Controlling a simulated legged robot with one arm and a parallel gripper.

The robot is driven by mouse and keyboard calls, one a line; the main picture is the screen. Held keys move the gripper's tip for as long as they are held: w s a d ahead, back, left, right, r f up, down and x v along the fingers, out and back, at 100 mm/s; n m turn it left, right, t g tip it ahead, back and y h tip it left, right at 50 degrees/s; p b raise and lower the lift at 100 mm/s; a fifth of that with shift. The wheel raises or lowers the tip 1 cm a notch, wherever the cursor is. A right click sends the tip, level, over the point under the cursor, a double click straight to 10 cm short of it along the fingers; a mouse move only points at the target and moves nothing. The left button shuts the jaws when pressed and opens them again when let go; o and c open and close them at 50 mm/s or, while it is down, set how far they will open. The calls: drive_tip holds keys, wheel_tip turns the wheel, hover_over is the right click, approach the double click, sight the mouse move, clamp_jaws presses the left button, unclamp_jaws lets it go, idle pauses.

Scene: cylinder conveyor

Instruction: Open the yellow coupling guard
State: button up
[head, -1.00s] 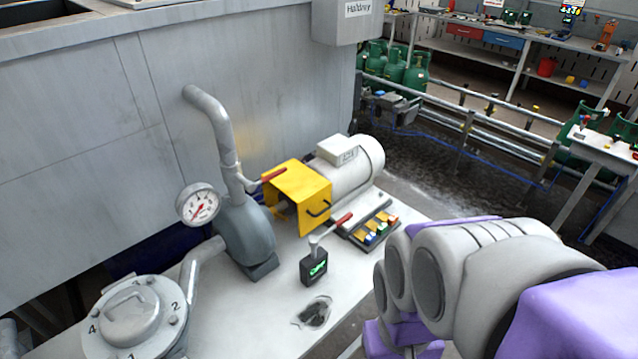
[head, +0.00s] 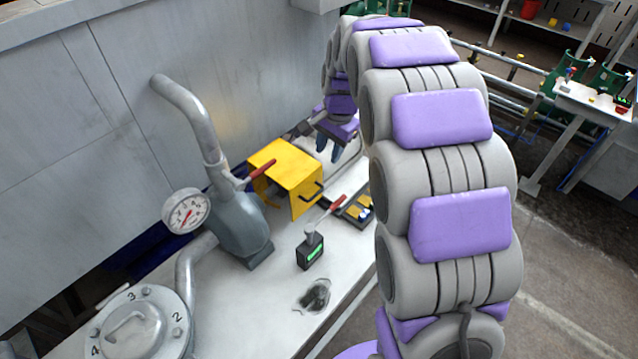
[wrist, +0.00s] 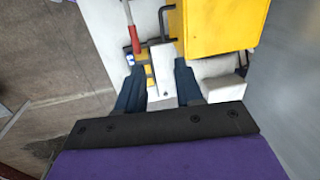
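The yellow coupling guard (head: 286,176) stands over the shaft between the grey pump and the motor. It looks closed. Its black handle (head: 312,190) is on the side facing the bench's front edge. In the wrist view the guard (wrist: 222,25) fills the upper right, with the handle (wrist: 163,18) at its left edge. My gripper (head: 328,150) is behind and right of the guard, over the motor. In the wrist view my gripper's (wrist: 160,80) two dark blue fingers are apart and point towards the guard's handle side. They do not visibly touch guard or handle.
Another red lever (head: 262,168) is on the pipe. A pressure gauge (head: 187,212) is left. My arm hides much of the motor.

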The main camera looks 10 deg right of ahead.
drive_tip(key=b, duration=0.4)
approach(320, 192)
drive_tip(key=f, duration=0.5)
drive_tip(key=w+a+f, duration=0.1)
drive_tip(key=f, duration=0.1)
drive_tip(key=shift+w+a+f, duration=0.1)
drive_tip(key=shift+f, duration=0.1)
drive_tip(key=shift+c, duration=0.3)
clamp_jaws()
idle(0.7)
